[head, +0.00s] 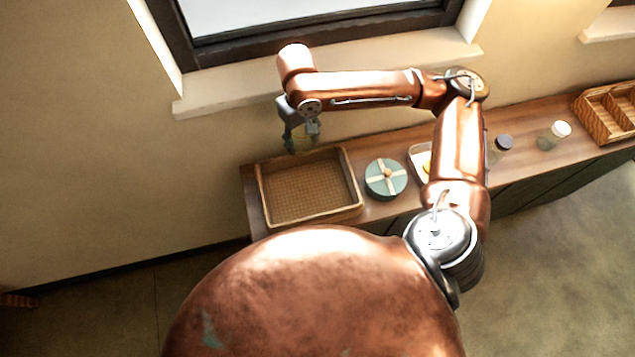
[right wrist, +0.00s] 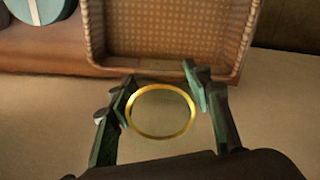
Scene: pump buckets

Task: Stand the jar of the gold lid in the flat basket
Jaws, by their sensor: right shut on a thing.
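The flat basket (head: 308,190) is a shallow brown woven tray on the left end of the wooden shelf; it also shows in the right wrist view (right wrist: 165,35), with its inside empty. My right gripper (head: 300,132) is shut on the jar of the gold lid (head: 300,145), near the wall and just beyond the basket's back rim. In the right wrist view, the jar's gold ring (right wrist: 162,137) lies between the two fingers (right wrist: 163,95), apart from the basket in the picture. The jar's body is hard to make out. My left gripper is not in view.
A round teal tin (head: 385,179) with cream bands stands right of the basket. Beyond it are a small tray (head: 415,152) partly behind my arm, a dark-lidded jar (head: 501,146), a white-lidded jar (head: 555,134) and a divided wicker basket (head: 606,112). The window sill (head: 240,92) is above.

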